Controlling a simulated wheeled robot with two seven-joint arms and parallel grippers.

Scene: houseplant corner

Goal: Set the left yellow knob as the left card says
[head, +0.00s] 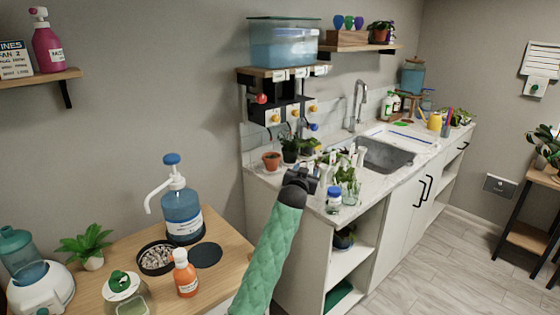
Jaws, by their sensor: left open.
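My right gripper is out of view.
A red knob (261,98) is at the unit's left side. A terracotta pot (271,160), plants and a blue-lidded jar (334,199) crowd the counter near my gripper. The sink (385,154) is to the right. A wooden table (225,238) holds a pump bottle (181,210).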

